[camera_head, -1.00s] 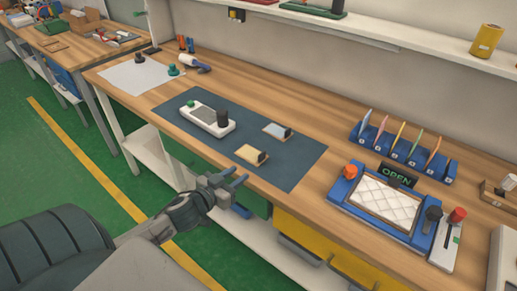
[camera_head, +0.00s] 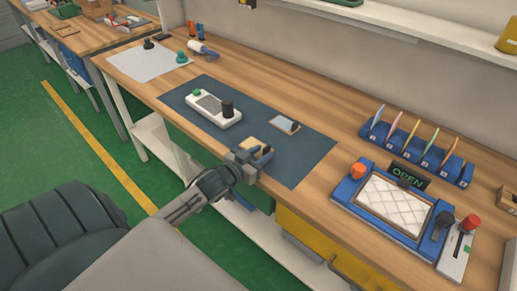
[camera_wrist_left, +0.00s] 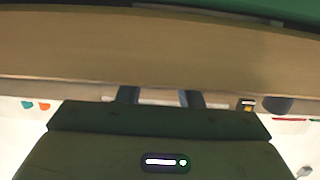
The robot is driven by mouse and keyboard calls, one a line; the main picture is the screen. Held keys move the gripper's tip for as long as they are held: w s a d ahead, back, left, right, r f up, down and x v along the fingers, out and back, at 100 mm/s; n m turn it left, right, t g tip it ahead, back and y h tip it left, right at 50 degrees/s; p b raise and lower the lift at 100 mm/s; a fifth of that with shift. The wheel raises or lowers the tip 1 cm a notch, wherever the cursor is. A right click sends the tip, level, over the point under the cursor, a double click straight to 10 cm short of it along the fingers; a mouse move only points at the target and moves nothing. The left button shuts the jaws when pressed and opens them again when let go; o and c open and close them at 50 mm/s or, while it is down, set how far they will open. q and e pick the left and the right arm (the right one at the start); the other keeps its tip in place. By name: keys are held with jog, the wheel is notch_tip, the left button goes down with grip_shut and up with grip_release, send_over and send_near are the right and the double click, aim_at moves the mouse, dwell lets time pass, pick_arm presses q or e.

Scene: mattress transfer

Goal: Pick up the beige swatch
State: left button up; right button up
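The beige swatch (camera_head: 251,142) lies near the front edge of the dark mat (camera_head: 302,172). My left gripper (camera_head: 257,153) is in front of it at the table's front edge and hides part of it. Its fingers are apart and look empty. In the left wrist view the two fingers (camera_wrist_left: 160,97) also stand apart against the wooden table edge (camera_wrist_left: 160,55). I cannot make out the swatch there. Whether the gripper touches the swatch I cannot tell. My right gripper is not in view.
A white device (camera_head: 212,108) and a grey-blue swatch (camera_head: 284,124) lie on the mat. To the right are a rack of coloured swatches (camera_head: 418,145) and a blue tray with a white quilted pad (camera_head: 393,207). Yellow bins (camera_head: 310,232) sit below the table.

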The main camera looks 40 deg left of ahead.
aim_at(270, 148)
pick_arm(q)
jog(key=w, duration=0.5)
jog(key=shift+d+f, duration=0.25)
jog(key=shift+f, duration=0.05)
grip_shut()
